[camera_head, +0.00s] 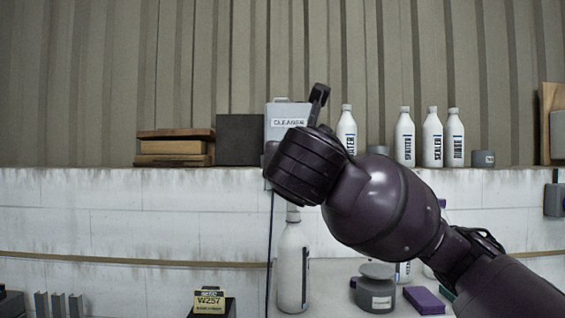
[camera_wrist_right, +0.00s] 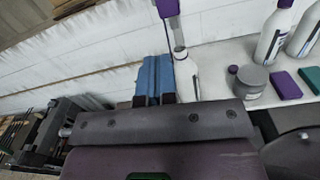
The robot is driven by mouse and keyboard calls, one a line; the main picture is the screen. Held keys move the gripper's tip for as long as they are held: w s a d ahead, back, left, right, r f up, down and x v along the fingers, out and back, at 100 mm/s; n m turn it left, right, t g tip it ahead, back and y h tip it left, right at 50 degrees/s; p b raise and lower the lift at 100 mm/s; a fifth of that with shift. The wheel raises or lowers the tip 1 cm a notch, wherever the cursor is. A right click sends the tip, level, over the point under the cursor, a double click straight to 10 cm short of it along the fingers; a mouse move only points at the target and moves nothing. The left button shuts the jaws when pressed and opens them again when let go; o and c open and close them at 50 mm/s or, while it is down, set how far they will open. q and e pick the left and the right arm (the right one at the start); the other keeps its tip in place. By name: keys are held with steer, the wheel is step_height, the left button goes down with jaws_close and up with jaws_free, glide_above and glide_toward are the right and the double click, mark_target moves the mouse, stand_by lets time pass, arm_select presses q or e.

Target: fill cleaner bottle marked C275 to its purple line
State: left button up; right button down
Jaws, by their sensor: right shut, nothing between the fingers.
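A grey canister labelled CLEANER (camera_head: 288,108) stands on the wall ledge, and a thin dark blue line (camera_head: 269,245) runs down below it. A white bottle (camera_head: 293,268) stands upright on the bench beneath; a white bottle also shows beyond the fingers in the wrist view (camera_wrist_right: 187,74). No C275 mark or purple line is readable on it. My right arm crosses the head view and covers part of the canister; its fingers are hidden there. In the wrist view my right gripper (camera_wrist_right: 154,68) is shut and empty, beside the bottle. My left gripper is not in view.
White bottles (camera_head: 404,138) line the ledge at right; brown boards (camera_head: 175,148) lie at left. A grey jar (camera_head: 376,288) and a purple block (camera_head: 425,300) sit on the bench. A W257 sign (camera_head: 209,301) stands lower left. A purple piece (camera_wrist_right: 168,8) hangs above the bottle.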

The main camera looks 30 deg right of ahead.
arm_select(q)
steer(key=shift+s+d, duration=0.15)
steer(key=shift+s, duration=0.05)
arm_select(e)
steer(key=shift+s+d+n+g+h, duration=0.25)
steer(key=shift+d+n+g+h, duration=0.05)
steer(key=shift+n, duration=0.3)
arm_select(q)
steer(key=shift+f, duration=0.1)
arm_select(e)
steer(key=shift+f, duration=0.1)
steer(key=x, duration=1.4)
steer(key=shift+w+a, duration=0.1)
